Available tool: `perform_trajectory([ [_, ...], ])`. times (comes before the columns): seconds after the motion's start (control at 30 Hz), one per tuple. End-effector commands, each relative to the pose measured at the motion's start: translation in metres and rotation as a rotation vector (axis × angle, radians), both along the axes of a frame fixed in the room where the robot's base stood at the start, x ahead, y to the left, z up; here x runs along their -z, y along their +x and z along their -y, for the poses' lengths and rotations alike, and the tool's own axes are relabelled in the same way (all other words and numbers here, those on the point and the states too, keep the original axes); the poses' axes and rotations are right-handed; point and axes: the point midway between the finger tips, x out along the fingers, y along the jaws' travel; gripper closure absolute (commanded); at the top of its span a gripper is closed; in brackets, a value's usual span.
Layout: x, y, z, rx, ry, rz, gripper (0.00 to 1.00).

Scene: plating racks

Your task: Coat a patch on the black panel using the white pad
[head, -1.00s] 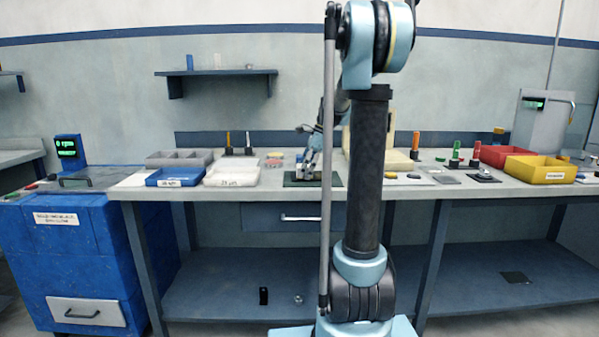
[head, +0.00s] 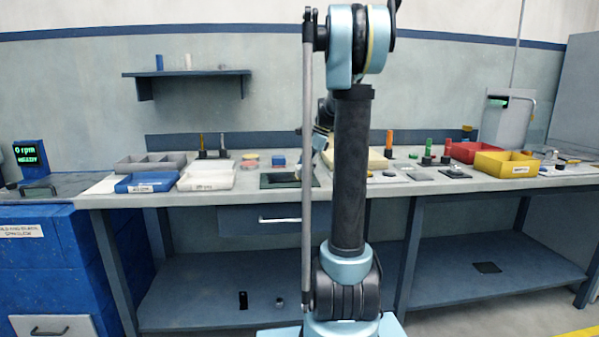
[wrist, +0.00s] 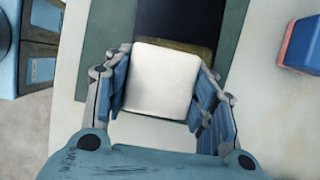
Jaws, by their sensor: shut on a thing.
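The white pad (wrist: 160,80) sits between the two fingers of my gripper (wrist: 160,92) in the wrist view, and my gripper is shut on it. The black panel (wrist: 178,18) lies just beyond the pad on a dark green mat (wrist: 105,35). A brownish strip (wrist: 182,47) shows on the panel along the pad's far edge. The pad covers the nearer part there; I cannot tell whether it touches the panel. In the head view the mat (head: 268,184) lies on the bench, and my arm partly hides my gripper beside it.
A blue block (head: 279,160) stands behind the mat. White (head: 207,186) and blue (head: 150,188) trays stand to its left. Yellow (head: 507,170) and red (head: 463,152) bins stand at the right. A spin-coater-like blue cabinet (head: 40,270) stands at far left.

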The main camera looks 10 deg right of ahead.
Motion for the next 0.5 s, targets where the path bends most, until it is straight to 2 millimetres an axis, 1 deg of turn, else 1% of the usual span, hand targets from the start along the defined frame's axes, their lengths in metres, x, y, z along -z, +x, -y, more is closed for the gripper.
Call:
perform_trajectory([
  [0.07,-0.008,0.0,0.002,0.0,-0.001,0.0,0.83],
  [0.1,-0.017,-0.001,0.002,0.0,-0.001,0.0,0.83],
  [0.17,-0.02,0.0,0.002,0.0,-0.001,0.0,0.83],
  [0.5,-0.051,-0.001,0.002,0.0,-0.001,-0.001,0.83],
])
